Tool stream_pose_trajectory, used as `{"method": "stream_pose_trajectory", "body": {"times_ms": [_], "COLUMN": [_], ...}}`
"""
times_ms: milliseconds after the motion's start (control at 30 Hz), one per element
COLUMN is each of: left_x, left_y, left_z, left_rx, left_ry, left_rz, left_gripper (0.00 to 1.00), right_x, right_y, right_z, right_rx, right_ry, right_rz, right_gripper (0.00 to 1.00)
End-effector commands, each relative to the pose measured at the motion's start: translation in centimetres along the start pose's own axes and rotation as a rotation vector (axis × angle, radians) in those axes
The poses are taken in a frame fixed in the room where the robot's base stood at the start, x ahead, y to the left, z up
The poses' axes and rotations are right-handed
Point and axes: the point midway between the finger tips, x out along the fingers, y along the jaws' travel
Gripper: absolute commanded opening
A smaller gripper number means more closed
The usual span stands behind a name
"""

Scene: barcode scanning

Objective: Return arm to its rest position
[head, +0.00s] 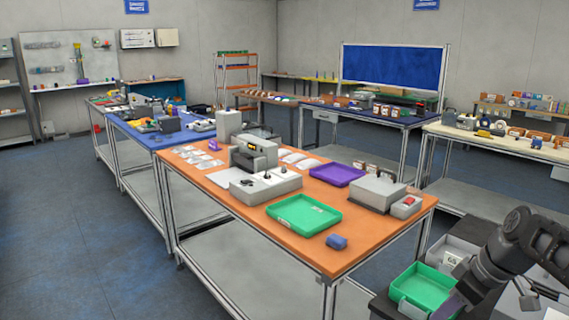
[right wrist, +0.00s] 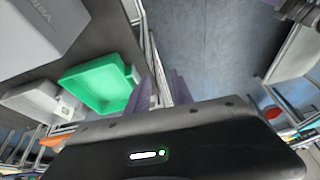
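My right arm (head: 515,250) comes in at the lower right of the head view. Its gripper (head: 448,304) points down beside a green tray (head: 424,287) on a dark surface. The right wrist view also shows this green tray (right wrist: 101,84), left of the gripper's purple fingers (right wrist: 166,88). A narrow gap with background shows between the fingers, and nothing is held there. The gripper's dark body fills the bottom of that view. My left arm and left gripper are not in view.
An orange-topped table (head: 330,262) stands ahead with a green tray (head: 303,215), a purple tray (head: 337,175), a blue block (head: 337,242) and grey machines. A grey box (head: 452,252) stands behind the tray near my right arm. Open floor (head: 80,230) lies at the left.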

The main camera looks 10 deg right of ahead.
Motion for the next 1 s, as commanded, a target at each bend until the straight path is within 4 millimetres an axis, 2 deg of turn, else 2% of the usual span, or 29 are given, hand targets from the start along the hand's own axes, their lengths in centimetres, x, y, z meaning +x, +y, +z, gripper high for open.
{"method": "stream_pose_trajectory", "body": {"times_ms": [167, 267, 367, 467, 533, 667, 700, 767, 800, 900, 1000], "left_x": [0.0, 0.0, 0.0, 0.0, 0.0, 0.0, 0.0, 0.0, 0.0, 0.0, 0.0], "left_y": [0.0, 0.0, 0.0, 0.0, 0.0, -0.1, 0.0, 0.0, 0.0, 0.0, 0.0], "left_z": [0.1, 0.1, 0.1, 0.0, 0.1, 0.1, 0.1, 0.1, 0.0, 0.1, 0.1], "left_rx": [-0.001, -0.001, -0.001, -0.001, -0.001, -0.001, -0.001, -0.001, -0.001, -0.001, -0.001], "left_ry": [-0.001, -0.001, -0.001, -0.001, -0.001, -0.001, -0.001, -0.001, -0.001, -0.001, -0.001], "left_rz": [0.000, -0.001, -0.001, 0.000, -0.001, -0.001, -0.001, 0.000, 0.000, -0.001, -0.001], "left_gripper": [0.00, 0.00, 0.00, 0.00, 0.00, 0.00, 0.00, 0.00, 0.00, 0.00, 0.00], "right_x": [4.2, 7.5, 11.4, 16.0, 20.1, 28.6, 30.9, 34.0, 35.7, 38.7, 40.1], "right_y": [-0.5, -1.1, -2.1, -3.8, -5.8, -11.7, -13.8, -17.4, -19.8, -25.7, -30.4], "right_z": [-0.5, -0.7, -0.7, -0.5, -0.1, 2.2, 3.2, 5.0, 6.3, 9.8, 13.0], "right_rx": [0.043, 0.080, 0.123, 0.178, 0.227, 0.345, 0.385, 0.445, 0.486, 0.583, 0.664], "right_ry": [-0.010, -0.017, -0.027, -0.040, -0.055, -0.093, -0.106, -0.126, -0.138, -0.171, -0.198], "right_rz": [-0.019, -0.031, -0.047, -0.064, -0.081, -0.117, -0.127, -0.141, -0.149, -0.166, -0.178], "right_gripper": [0.28, 0.28, 0.28, 0.28, 0.28, 0.28, 0.28, 0.28, 0.28, 0.28, 0.28]}}
